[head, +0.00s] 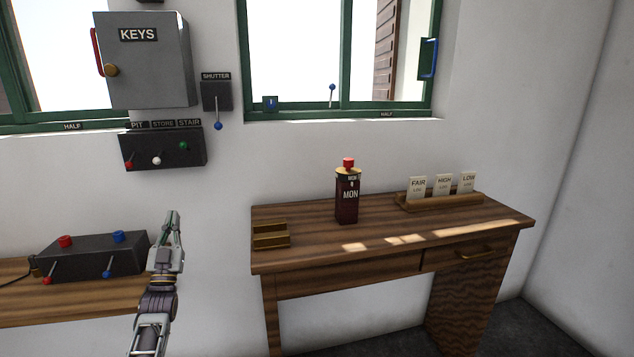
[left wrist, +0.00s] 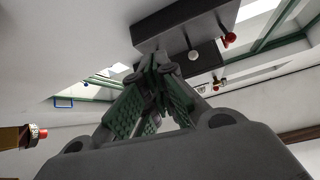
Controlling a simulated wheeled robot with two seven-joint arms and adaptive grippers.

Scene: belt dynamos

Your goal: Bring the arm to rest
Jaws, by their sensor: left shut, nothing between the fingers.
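My left gripper (head: 172,222) is raised in front of the white wall, between the low bench on the left and the wooden desk. Its fingers point up and are shut with nothing between them. In the left wrist view the closed fingertips (left wrist: 160,68) show below the dark switch box with its red and white knobs. The gripper appears apart from the box. My right gripper is in neither view.
The switch box (head: 163,149) and grey KEYS cabinet (head: 150,60) hang above the gripper. A dark box (head: 92,258) with red and blue knobs stands on the left bench (head: 60,304). The desk (head: 390,237) carries a dark red MON bottle (head: 347,203) and a card rack (head: 440,202).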

